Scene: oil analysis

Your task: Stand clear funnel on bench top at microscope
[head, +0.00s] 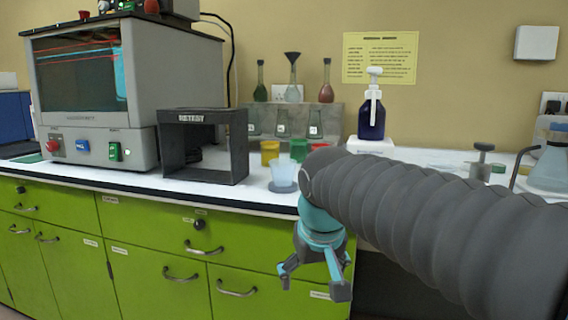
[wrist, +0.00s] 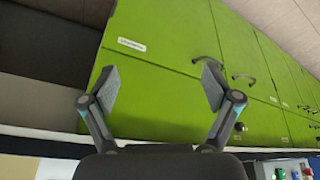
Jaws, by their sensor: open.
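I cannot pick out a clear funnel or a microscope for certain in either view. The white bench top (head: 225,194) runs along the wall above green cabinets. My gripper (head: 313,284) hangs in front of the bench, below its edge, pointing down with its fingers apart and nothing between them. In the wrist view my gripper (wrist: 160,85) is also open and empty, facing green cabinet doors (wrist: 165,60).
A translucent cup (head: 284,174) stands near the bench edge, left of my arm. A dark box frame (head: 203,147) and a grey machine (head: 90,95) stand further left. A blue pump bottle (head: 372,118) is behind my arm. A conical flask (head: 550,168) stands far right.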

